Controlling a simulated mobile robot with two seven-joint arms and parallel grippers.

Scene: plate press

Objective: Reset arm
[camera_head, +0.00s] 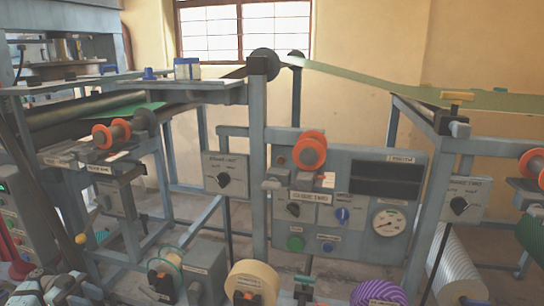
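A grey press machine fills the view. I cannot make out either of my grippers. Grey jointed parts show at the bottom left corner, but I cannot tell whether they are mine.
Orange-flanged rollers (310,151) stick out toward me, with another pair (112,134) at the left. A cream roll (252,281), a purple roll (379,292) and a silver roll (462,265) are low in front. A green strip (380,80) runs overhead. Bare floor shows between the frames.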

